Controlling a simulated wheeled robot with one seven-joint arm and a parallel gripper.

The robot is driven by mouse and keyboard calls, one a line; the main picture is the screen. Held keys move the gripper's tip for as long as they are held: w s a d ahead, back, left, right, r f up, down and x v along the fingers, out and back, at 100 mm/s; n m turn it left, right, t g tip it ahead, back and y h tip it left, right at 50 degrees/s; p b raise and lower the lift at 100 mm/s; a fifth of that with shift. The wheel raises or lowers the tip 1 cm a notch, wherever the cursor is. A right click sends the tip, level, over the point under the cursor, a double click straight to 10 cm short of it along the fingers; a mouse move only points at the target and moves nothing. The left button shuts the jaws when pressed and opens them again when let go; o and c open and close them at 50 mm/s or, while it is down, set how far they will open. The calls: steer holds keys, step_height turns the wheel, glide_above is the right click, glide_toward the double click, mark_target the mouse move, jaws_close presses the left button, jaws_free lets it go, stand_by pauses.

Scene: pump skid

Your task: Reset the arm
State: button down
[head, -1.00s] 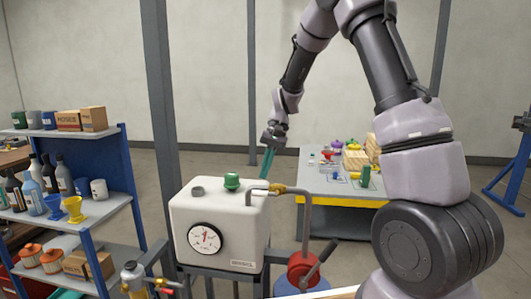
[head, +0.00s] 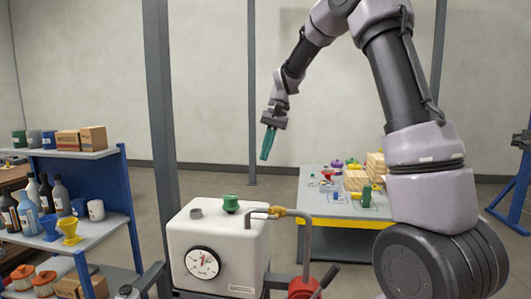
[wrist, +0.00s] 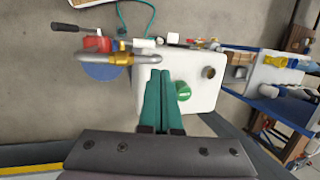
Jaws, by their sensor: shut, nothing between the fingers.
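My gripper (head: 267,146) hangs from my arm above and behind the white tank, clear of it, with its teal fingers pointing down. The fingers are together and hold nothing. In the wrist view the closed fingers (wrist: 159,100) show over the white tank (wrist: 208,92), beside its green knob (wrist: 183,91). In the head view the white tank (head: 218,268) has a round gauge (head: 203,263) on its front and the green knob (head: 231,203) on top.
A shelf rack (head: 92,226) with bottles, funnels and boxes stands at the left. A table (head: 312,204) with wooden blocks and small parts stands behind right. A pipe (head: 306,245) with a brass fitting runs from the tank. A grey post (head: 160,110) stands left of my arm.

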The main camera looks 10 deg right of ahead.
steer(key=s+d+r+t, duration=0.4)
steer(key=s+d+r, duration=0.2)
steer(key=s+r, duration=0.4)
steer(key=s+d+t, duration=0.2)
steer(key=s+d, duration=0.1)
steer(key=s, duration=0.5)
steer(key=s+d+f+t+h, duration=0.1)
steer(key=s+d+t, duration=0.1)
steer(key=s, duration=0.6)
steer(key=shift+d+m+h, duration=0.3)
steer(key=shift+d+m, duration=0.1)
steer(key=shift+d, duration=0.05)
